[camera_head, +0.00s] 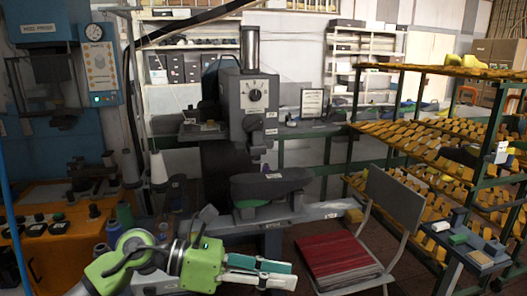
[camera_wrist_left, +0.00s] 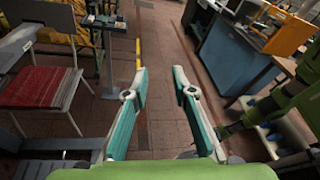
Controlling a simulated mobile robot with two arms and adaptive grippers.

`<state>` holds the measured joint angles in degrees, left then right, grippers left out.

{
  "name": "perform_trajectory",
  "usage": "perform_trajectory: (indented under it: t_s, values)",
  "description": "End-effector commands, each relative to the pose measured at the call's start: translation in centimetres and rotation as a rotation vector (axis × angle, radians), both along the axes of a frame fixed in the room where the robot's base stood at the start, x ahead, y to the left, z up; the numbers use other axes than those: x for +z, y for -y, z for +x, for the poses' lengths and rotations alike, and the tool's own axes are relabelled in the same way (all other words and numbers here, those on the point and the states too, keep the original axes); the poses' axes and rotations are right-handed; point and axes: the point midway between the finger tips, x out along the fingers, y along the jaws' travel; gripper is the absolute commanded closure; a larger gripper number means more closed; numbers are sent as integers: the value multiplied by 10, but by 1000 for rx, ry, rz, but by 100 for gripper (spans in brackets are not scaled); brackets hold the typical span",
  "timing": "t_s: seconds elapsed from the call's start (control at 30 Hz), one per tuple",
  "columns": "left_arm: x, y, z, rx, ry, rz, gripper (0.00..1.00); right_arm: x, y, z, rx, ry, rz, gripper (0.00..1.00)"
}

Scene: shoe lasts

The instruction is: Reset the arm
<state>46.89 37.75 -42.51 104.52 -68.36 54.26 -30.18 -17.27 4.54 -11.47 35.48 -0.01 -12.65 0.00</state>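My left gripper (camera_head: 290,274) is at the bottom centre of the head view, on a lime-green arm that comes in from the left. Its teal and white fingers point right, in front of the machine and left of the folding chair. In the left wrist view the two fingers (camera_wrist_left: 161,88) stand apart with bare floor between them. The left gripper is open and empty. My right gripper does not show in the head view. A green arm part, which I take as mine, shows at the right of the wrist view.
A grey press machine (camera_head: 250,110) stands behind the arm. A folding chair (camera_head: 392,205) with a red seat (camera_head: 338,258) is to the right. Orange racks (camera_head: 440,145) and a small stand (camera_head: 470,240) are further right. An orange bench (camera_head: 60,245) is left. Brown floor (camera_wrist_left: 160,120) lies open below the gripper.

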Motion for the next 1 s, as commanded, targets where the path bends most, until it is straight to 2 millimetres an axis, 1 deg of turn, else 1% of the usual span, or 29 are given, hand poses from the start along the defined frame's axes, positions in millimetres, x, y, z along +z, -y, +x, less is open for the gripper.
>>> perform_trajectory:
  t_s: [0.03, 0.07, 0.1, 0.17, 0.2, 0.27, 0.3, 0.37, 0.4, 0.47, 0.5, 0.57, 0.6, 0.63, 0.67, 0.7, 0.77, 0.8, 0.87, 0.9, 0.93, 1.0]
  values:
    - [18, 15, -5, 39, -75, -148, 76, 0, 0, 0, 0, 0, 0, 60]
    - [30, 19, -5, 70, -124, -236, 76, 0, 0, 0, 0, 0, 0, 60]
    - [47, 22, -3, 114, -192, -354, 76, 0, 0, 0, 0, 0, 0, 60]
    - [69, 18, 5, 190, -305, -524, 76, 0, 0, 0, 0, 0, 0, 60]
    - [79, 11, 13, 245, -385, -634, 76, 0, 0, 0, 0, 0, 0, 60]
    - [89, -6, 27, 335, -513, -792, 76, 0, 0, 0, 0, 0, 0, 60]
    - [91, -21, 37, 399, -603, -893, 76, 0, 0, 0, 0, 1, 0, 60]
    - [85, -47, 52, 504, -742, -1037, 76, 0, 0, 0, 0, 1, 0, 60]
    - [75, -65, 61, 578, -838, -1128, 76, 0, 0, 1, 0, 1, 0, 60]
    - [52, -95, 73, 699, -986, -1256, 76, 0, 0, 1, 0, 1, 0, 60]
    - [32, -114, 77, 784, -1085, -1336, 76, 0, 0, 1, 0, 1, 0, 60]
    - [-5, -143, 79, 919, -1233, -1444, 76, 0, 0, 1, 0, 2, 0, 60]
    - [-31, -159, 76, 1005, -1325, -1506, 76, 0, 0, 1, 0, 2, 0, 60]
    - [-51, -170, 72, 1073, -1392, -1547, 76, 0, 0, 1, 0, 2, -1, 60]
    - [-71, -180, 66, 1138, -1456, -1584, 76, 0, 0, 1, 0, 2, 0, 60]
    - [-98, -192, 56, 1228, -1539, -1628, 76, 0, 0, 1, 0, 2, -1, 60]
    - [-137, -207, 36, 1364, -1656, -1684, 76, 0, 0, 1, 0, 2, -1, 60]
    - [-162, -215, 20, 1453, -1732, -1715, 76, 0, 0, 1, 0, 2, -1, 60]
    - [-197, -224, -7, 1593, -1837, -1748, 76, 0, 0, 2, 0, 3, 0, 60]
    - [-217, -228, -27, 1682, -1901, -1765, 76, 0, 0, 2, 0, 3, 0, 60]
    - [-230, -230, -41, -1728, 1928, 1756, 76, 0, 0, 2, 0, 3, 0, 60]
    - [-256, -234, -73, -1710, 1846, 1621, 76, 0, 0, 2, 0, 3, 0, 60]
